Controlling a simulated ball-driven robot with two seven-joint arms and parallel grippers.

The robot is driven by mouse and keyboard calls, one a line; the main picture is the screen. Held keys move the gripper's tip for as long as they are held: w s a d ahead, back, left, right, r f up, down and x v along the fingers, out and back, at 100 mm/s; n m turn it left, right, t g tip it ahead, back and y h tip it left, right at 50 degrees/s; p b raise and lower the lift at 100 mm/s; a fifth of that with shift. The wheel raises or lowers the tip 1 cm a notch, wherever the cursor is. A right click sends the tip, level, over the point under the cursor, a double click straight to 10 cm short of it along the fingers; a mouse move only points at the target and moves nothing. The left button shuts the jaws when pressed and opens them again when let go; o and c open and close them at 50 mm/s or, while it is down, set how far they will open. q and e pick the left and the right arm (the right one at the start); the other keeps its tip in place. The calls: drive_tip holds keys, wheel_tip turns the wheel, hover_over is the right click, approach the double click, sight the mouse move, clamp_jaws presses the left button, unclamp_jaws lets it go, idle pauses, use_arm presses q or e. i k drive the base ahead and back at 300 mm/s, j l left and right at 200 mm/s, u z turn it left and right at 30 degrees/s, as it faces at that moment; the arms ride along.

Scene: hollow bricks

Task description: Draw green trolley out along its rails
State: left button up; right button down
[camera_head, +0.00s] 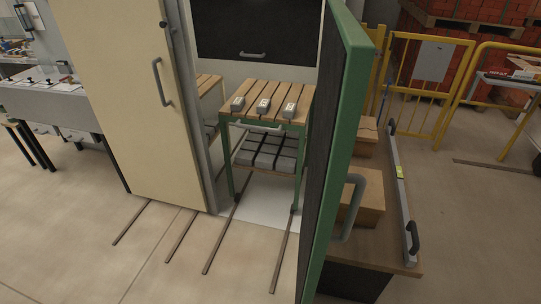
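The green trolley (229,162) stands between a cream door on its left and an open green-edged door on its right. It has a slatted wooden top (275,93) with three small grey blocks on it, green legs, and a lower shelf holding several grey bricks (268,152). A pale handle bar (262,126) runs across its front, just under the top. Its legs stand over two floor rails (222,232) that run out toward me. Neither of my grippers is in view.
The cream door (118,90) has a grey handle. The open green-edged door (340,130) stands close to the trolley's right. A wooden-topped bench (385,245) with boxes and a level is at right. Floor in front of the trolley is clear.

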sight(276, 153)
drive_tip(key=i+j+z, duration=0.35)
drive_tip(key=i+j, duration=0.25)
drive_tip(key=i+j+z, duration=0.2)
drive_tip(key=j, duration=0.35)
